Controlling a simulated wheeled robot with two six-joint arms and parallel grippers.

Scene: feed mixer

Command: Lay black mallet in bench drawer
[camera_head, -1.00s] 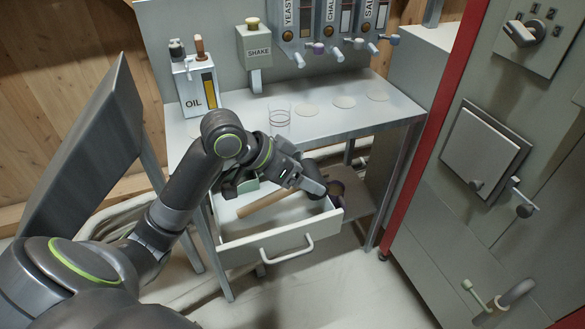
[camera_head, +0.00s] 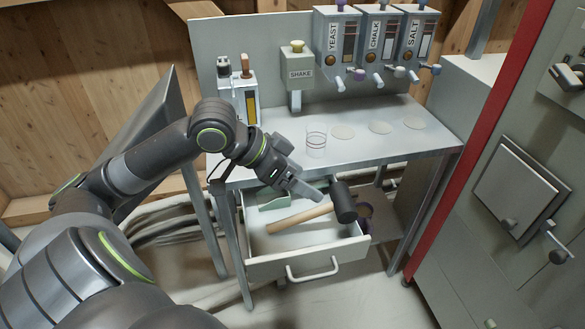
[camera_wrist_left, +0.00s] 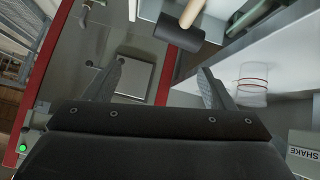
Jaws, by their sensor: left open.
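The black mallet (camera_head: 344,203) lies in the open white bench drawer (camera_head: 305,263). Its pale wooden handle (camera_head: 298,218) slants across the drawer, and its black head is at the right side wall; I cannot tell whether the head rests on the rim. The mallet head (camera_wrist_left: 178,38) and part of the handle show at the top of the left wrist view. My left gripper (camera_head: 308,192) is above the back of the drawer, apart from the mallet. Its fingers are spread with nothing between them in the wrist view (camera_wrist_left: 160,85). My right gripper is not in view.
A green object (camera_head: 270,200) lies in the drawer's back left. A clear beaker (camera_head: 316,144) stands on the bench top (camera_head: 350,160) above the drawer. YEAST, CHALK and SALT dispensers hang behind. A red-edged machine (camera_head: 470,130) stands right. Floor before the drawer is clear.

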